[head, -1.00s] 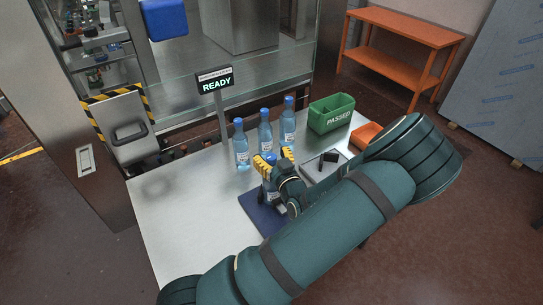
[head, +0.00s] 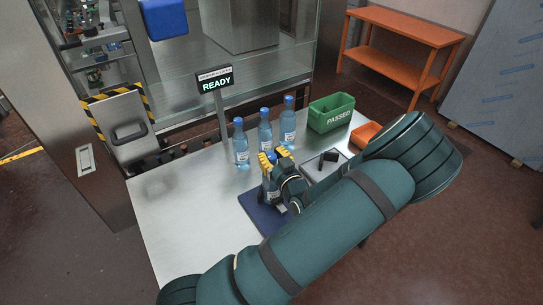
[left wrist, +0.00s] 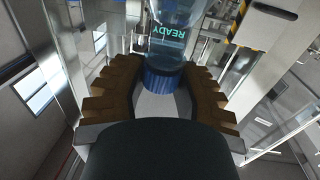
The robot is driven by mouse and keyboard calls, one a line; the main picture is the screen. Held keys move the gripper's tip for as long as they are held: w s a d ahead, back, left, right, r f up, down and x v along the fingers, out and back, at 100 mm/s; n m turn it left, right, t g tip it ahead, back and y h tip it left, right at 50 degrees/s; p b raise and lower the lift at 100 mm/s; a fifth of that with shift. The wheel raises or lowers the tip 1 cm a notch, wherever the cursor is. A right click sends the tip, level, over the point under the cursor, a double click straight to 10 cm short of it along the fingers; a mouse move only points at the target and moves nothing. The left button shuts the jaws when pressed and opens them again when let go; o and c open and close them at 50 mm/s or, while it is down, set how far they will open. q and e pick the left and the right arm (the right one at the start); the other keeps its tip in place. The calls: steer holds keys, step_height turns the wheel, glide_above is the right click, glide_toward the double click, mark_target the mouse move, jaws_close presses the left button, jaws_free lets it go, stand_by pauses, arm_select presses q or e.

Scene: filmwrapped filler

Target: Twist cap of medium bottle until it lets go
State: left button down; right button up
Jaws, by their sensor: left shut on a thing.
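A clear blue bottle (head: 271,189) with a blue cap (head: 271,156) stands on a dark blue mat (head: 258,215) on the table; my left gripper partly hides it. My left gripper (head: 274,158), with yellow fingertips, is shut around the cap at the top of this bottle. In the left wrist view the ribbed blue cap (left wrist: 160,83) sits between the two fingers, with the clear bottle (left wrist: 180,40) beyond it. My right gripper does not show.
Three blue-capped bottles (head: 265,135) stand in a row behind the held one. A green "PASSED" bin (head: 331,118), an orange tray (head: 365,134) and a grey plate (head: 312,170) are to the right. A READY sign (head: 216,84) stands behind. The table's left part (head: 180,215) is clear.

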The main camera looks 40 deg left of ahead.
arm_select(q)
steer(key=shift+n+g+y, duration=0.3)
steer(key=shift+n+g, duration=0.3)
steer(key=shift+g, duration=0.3)
steer(key=n+g, duration=0.1)
steer(key=g, duration=0.1)
steer(key=n+g, duration=0.2)
steer(key=g, duration=0.1)
steer(key=shift+n+g+y, duration=0.3)
steer(key=shift+y, duration=0.1)
steer(key=shift+n+g+h+b, duration=0.45)
steer(key=shift+n+g, duration=1.35)
steer(key=shift+g, duration=0.9)
steer(key=c, duration=0.6)
jaws_free()
steer(key=shift+c, duration=0.2)
steer(key=shift+d, duration=0.1)
steer(key=v, duration=1.2)
